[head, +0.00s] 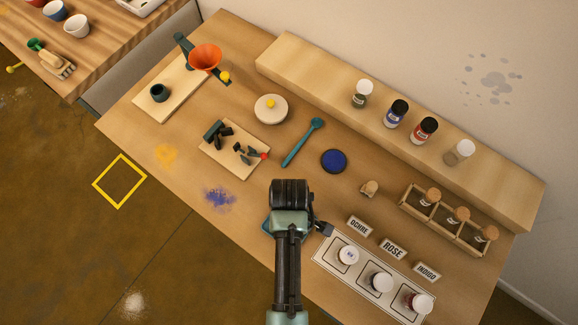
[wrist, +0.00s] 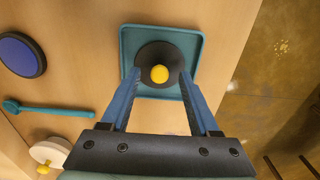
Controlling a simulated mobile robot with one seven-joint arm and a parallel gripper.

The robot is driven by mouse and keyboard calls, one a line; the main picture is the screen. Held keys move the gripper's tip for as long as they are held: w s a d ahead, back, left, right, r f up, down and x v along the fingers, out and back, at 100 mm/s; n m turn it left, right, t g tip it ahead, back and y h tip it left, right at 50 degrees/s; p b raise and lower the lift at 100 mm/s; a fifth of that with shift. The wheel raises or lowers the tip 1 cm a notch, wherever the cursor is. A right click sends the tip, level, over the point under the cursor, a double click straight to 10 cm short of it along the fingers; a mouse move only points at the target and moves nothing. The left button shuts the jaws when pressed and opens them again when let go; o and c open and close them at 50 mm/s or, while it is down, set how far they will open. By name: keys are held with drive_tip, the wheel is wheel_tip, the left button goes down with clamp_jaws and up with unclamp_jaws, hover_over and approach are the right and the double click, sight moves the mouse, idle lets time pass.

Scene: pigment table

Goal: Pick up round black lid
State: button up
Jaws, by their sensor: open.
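The round black lid (wrist: 178,52) with a yellow knob (wrist: 160,74) lies on a square teal tray (wrist: 197,38) in the wrist view. My gripper (wrist: 160,76) is open, with one blue finger on each side of the lid. The fingertips look close to the lid's edges; I cannot tell whether they touch or how high they are. In the head view my arm and gripper (head: 290,192) hide the lid, and only an edge of the tray (head: 267,227) shows.
A blue-filled dish (head: 334,161) and a teal spoon (head: 303,142) lie behind my gripper. A pale round lid (head: 270,112) with a yellow knob is farther back. A white card (head: 322,251) with several jars and a dark brush (head: 322,228) are close on the right.

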drive_tip(key=shift+f, duration=0.35)
clamp_jaws()
drive_tip(key=shift+r, duration=0.1)
